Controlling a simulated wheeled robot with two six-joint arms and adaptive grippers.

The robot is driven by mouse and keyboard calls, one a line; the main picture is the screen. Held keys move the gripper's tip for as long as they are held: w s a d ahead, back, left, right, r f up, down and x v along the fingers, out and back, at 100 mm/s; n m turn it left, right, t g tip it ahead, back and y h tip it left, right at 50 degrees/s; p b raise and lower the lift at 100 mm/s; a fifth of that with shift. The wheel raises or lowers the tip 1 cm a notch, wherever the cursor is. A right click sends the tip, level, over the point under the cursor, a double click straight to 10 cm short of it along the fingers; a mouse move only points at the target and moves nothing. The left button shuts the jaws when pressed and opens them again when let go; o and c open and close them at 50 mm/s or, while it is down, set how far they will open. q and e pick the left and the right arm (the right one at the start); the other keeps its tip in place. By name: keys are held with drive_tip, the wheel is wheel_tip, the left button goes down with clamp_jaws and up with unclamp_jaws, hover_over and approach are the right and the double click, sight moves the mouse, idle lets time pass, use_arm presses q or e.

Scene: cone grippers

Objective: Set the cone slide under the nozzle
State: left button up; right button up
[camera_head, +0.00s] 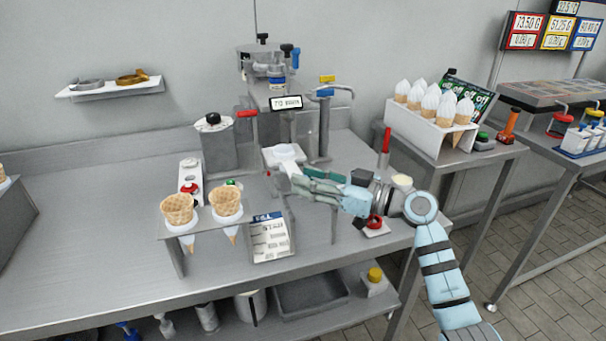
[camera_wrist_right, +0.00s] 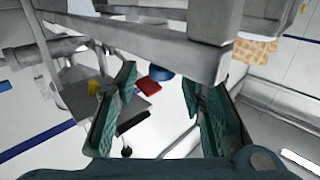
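The cone slide, a white piece with a round top (camera_head: 284,153), appears to sit at the front of the grey dispensing machine (camera_head: 268,92). I cannot tell how exactly it lines up with the nozzle. My right gripper (camera_head: 284,178) reaches in from the right, its teal fingers just in front of and below the slide. In the right wrist view the two fingers of my right gripper (camera_wrist_right: 160,80) stand apart, with no object clearly pinched between them. Whether they touch the slide is hard to tell. My left gripper is out of view.
Waffle cones (camera_head: 178,207) stand in a holder at the counter's front left, beside a small sign (camera_head: 270,238). Filled cones fill a white rack (camera_head: 424,132) at right.

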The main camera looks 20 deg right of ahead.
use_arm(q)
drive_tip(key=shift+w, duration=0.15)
use_arm(e)
drive_tip(key=shift+w+a, duration=0.35)
drive_tip(key=shift+a, duration=0.25)
clamp_jaws()
